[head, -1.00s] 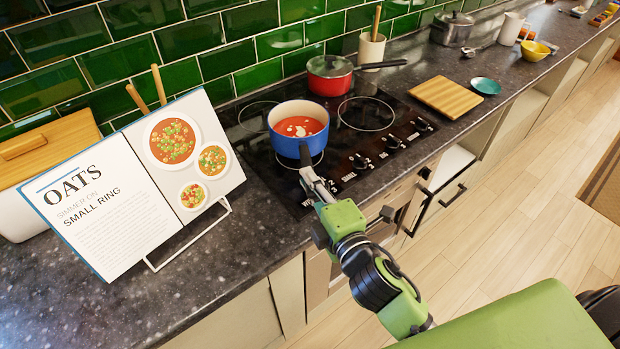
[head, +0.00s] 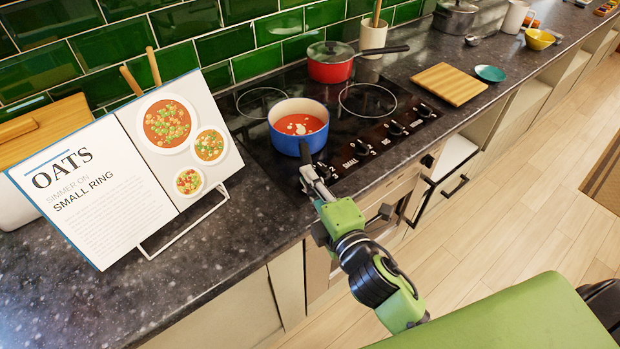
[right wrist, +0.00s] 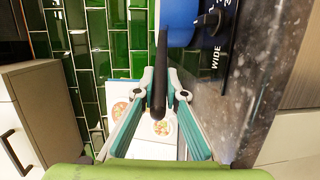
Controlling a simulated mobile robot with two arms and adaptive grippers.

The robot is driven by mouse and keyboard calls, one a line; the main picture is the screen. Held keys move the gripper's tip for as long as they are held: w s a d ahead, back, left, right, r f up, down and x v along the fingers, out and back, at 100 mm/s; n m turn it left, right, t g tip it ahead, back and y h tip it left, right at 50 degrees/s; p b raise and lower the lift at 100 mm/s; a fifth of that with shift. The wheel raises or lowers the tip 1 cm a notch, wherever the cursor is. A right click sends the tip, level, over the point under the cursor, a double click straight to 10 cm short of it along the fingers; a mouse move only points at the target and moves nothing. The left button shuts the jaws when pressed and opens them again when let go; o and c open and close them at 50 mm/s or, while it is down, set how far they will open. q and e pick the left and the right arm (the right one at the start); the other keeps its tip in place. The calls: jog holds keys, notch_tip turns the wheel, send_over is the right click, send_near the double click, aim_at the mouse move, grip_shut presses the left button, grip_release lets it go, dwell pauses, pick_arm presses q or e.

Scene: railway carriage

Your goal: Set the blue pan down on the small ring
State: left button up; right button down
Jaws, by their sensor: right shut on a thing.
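The blue pan (head: 286,139), with orange soup in it, is over the front left part of the black hob (head: 262,138). I cannot tell whether its base touches the glass. My right gripper (head: 308,176) is shut on its dark handle; the right wrist view shows the handle (right wrist: 158,75) between the fingers, with the blue pan wall (right wrist: 180,22) beyond. A bare ring (head: 262,103) at the back left looks smaller than the bare ring (head: 367,100) at the right. The pan hides the glass beneath it. My left gripper is out of view.
A red pan (head: 332,73) with a lid stands at the back of the hob. A cookbook (head: 85,215) reading "simmer on small ring" stands left. Knobs (head: 365,149) line the hob's front; a board (head: 450,85) lies right.

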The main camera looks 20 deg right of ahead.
dwell(0.4)
jog(key=c, duration=2)
grip_release()
jog(key=shift+f, duration=0.1)
jog(key=shift+s+f, duration=0.1)
jog(key=shift+f, duration=0.25)
jog(key=shift+r, duration=0.2)
jog(key=c, duration=0.4)
jog(key=shift+s+d+r+b, duration=0.15)
jog(key=shift+s, duration=1.1)
jog(key=shift+s+d+r+b, duration=0.1)
jog(key=shift+s+d+b, duration=0.05)
jog(key=shift+s, duration=1.05)
